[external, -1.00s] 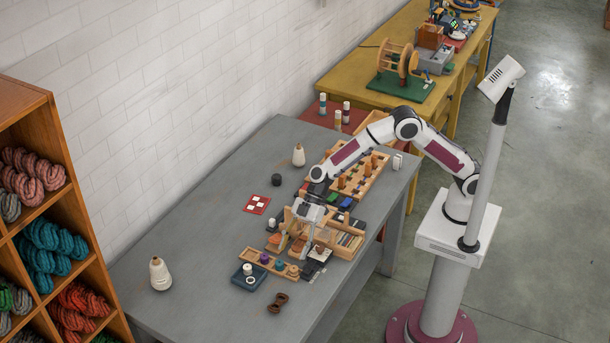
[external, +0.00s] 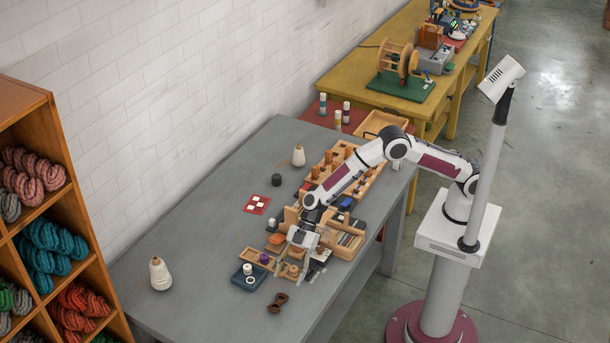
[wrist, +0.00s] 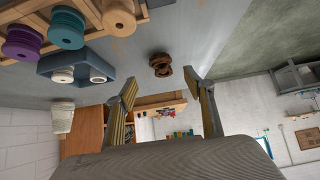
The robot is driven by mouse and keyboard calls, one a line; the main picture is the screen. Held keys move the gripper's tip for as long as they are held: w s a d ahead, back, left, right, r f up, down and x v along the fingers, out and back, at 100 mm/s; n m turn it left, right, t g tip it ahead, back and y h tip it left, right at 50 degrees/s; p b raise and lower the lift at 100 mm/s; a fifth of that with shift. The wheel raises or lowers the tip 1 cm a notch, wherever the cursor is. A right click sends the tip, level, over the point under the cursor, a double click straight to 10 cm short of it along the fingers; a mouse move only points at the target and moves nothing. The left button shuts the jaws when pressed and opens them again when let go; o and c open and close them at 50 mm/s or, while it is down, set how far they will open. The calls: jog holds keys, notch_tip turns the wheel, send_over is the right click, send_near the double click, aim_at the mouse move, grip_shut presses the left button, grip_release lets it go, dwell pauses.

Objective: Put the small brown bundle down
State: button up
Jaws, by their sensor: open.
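The small brown bundle (external: 278,303) lies on the grey table near its front edge, twisted in a figure-eight shape. In the wrist view it shows as a dark brown twist (wrist: 160,65), beyond and roughly between my fingertips. My gripper (external: 291,278) is open and empty, tilted above the table behind the bundle and apart from it. Both spread fingers of my gripper (wrist: 160,80) also show in the wrist view.
A blue tray (external: 239,283) with white spools stands left of the bundle. A wooden rack (external: 247,252) with coloured spools lies behind, partly hidden by my gripper. A white cone (external: 160,274) stands far left. The table around the bundle is bare.

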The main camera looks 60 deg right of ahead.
aim_at(283, 295)
jog(key=shift+x, duration=1.1)
jog(key=shift+f, duration=0.1)
jog(key=shift+x, duration=2.5)
jog(key=shift+s+d+f, duration=0.1)
jog(key=shift+s, duration=0.05)
jog(key=c, duration=0.9)
jog(key=shift+c, duration=0.2)
notch_tip(283, 295, up, 10)
